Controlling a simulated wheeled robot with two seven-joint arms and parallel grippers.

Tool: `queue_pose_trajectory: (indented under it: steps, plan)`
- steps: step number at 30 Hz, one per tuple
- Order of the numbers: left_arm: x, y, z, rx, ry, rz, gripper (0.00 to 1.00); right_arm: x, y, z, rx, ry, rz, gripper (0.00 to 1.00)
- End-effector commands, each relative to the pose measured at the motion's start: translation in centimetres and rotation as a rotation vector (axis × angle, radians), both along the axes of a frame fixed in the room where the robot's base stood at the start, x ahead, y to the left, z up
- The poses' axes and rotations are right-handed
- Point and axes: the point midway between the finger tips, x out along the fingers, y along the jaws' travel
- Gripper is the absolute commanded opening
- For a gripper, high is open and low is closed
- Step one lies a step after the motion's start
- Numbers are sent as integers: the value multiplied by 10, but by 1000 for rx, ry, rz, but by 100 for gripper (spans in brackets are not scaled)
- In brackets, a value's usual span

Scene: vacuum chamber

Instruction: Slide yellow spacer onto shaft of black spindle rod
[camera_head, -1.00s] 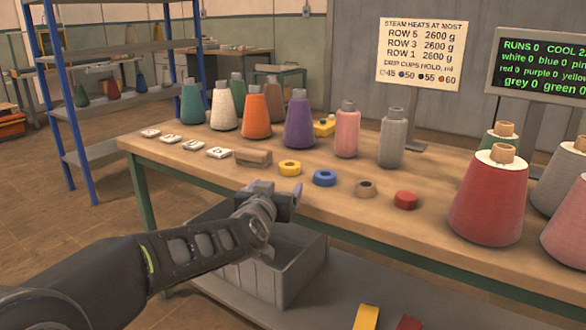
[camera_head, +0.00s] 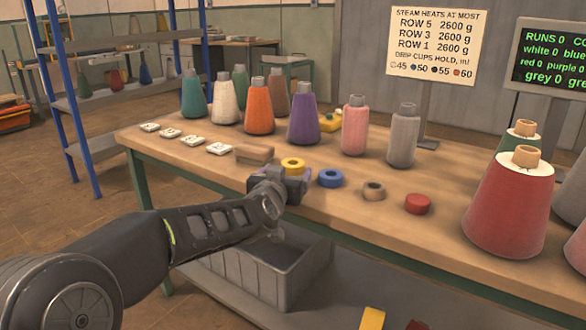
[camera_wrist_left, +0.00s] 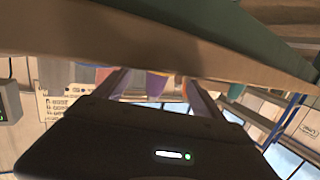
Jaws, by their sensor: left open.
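The yellow spacer (camera_head: 293,165) is a thick ring lying flat near the front edge of the wooden table, left of a blue ring. My left gripper (camera_head: 290,186) is at the table's front edge, just in front of the spacer, and partly overlaps it in the head view. Its two fingers also show in the left wrist view (camera_wrist_left: 160,92), spread apart, with nothing seen held between them. I cannot make out a black spindle rod in either view. My right gripper is not in view.
The blue ring (camera_head: 330,177), a brown ring (camera_head: 373,190) and a red piece (camera_head: 417,204) lie to the right. A brown block (camera_head: 254,153) lies to the left. Several coloured cones stand behind. A grey bin (camera_head: 262,275) is on the lower shelf. The table's edge (camera_head: 345,223) is close to my gripper.

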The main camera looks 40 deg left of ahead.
Motion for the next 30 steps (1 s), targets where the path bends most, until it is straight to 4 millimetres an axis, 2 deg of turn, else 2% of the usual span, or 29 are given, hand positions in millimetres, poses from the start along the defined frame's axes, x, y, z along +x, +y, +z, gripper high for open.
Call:
queue_pose_trajectory:
  steps: [10,21,30]
  plan:
    - [5,2,-1,0,-1,1,79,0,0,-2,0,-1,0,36]
    - [46,21,-6,-1,0,0,79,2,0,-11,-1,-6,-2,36]
    - [47,22,-5,0,-1,0,79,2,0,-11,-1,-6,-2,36]
